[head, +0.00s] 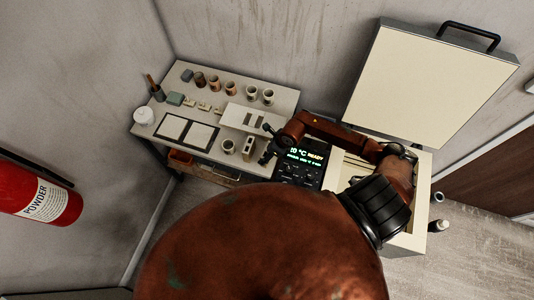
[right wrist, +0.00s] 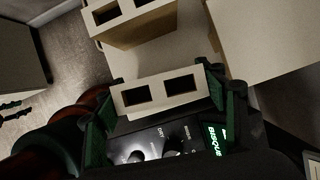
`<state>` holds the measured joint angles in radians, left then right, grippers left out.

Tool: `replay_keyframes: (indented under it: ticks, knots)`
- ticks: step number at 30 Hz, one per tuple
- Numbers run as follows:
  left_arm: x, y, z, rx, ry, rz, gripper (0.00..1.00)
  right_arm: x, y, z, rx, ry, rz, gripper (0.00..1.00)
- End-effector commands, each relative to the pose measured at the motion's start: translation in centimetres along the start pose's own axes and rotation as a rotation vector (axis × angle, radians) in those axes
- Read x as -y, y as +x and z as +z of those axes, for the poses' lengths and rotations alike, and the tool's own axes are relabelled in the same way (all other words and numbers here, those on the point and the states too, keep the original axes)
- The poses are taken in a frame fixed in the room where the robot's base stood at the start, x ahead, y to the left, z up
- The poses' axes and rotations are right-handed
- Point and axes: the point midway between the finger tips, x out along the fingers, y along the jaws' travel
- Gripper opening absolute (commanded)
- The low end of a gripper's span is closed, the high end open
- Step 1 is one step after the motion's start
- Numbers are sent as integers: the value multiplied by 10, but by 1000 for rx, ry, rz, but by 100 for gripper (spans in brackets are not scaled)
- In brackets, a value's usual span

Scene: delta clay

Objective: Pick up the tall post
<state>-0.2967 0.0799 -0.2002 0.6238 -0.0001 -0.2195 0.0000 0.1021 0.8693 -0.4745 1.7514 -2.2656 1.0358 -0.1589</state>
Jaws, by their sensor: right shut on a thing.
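The tall post (head: 248,147) is a pale block with two dark rectangular holes in its end. In the head view it is at the table's right front, beside the dark fingers of my right gripper (head: 266,145). In the right wrist view the post (right wrist: 163,104) sits between the green-padded fingers of my right gripper (right wrist: 165,86), one at each side. The right gripper is shut on it. I cannot tell whether the post's foot touches the table. My left gripper is not in view.
A similar two-holed pale block (head: 241,117) stands close behind. A kiln with a raised lid (head: 413,88) and lit control panel (head: 303,158) stands at the right.

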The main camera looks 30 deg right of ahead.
Motion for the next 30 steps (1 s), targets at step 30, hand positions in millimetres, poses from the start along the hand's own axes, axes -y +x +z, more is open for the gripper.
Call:
replay_keyframes:
  ticks: [30]
  knots:
    - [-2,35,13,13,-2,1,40,-41,-161,-66,-4,0,-1,33]
